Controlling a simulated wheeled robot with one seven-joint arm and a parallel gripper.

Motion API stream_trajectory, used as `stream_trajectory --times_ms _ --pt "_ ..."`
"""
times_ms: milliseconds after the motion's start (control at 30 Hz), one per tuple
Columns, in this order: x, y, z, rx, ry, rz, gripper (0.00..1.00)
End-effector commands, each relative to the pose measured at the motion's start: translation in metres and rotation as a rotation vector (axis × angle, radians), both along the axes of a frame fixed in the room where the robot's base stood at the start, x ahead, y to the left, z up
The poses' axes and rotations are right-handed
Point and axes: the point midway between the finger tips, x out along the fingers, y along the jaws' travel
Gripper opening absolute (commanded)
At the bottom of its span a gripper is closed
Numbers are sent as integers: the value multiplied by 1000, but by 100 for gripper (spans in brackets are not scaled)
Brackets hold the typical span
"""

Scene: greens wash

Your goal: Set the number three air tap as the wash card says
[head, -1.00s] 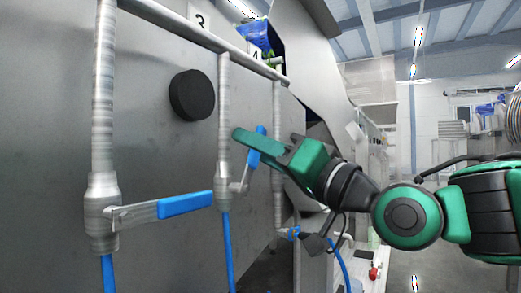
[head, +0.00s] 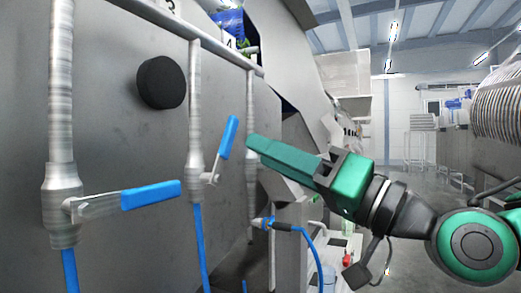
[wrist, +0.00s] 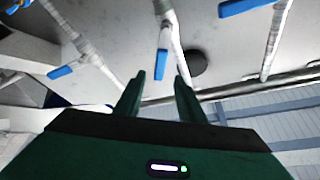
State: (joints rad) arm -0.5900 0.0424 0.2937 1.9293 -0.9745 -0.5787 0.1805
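A label 3 (head: 170,5), cut by the top edge, sits up and left of the middle pipe (head: 195,95) in the head view. That pipe's tap has a blue handle (head: 228,137) pointing up and tilted to the right. The handle also shows in the wrist view (wrist: 162,64), between my fingers in the picture and beyond them. My gripper (head: 252,143) is just right of the handle, apart from it. In the wrist view the two fingers (wrist: 158,88) stand apart with nothing held. I see no wash card.
The nearer left tap has a blue handle (head: 150,195) lying nearly level. A label 4 (head: 231,42) is by the farther pipe (head: 251,140), whose blue tap (head: 264,222) sits low. A black round knob (head: 162,82) stands out from the metal wall. Open floor lies right.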

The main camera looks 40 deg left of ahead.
Motion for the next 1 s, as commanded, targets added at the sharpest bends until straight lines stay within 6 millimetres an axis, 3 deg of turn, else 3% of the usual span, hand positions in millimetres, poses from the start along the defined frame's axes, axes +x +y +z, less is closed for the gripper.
stream_trajectory --times_ms 433,600,767,1000 --pt "1 -11 -4 0 1 0 36" --pt "1 -10 -3 -15 33 17 0" --pt "3 -7 1 -95 182 78 0" --pt "12 -4 8 -272 534 156 0"
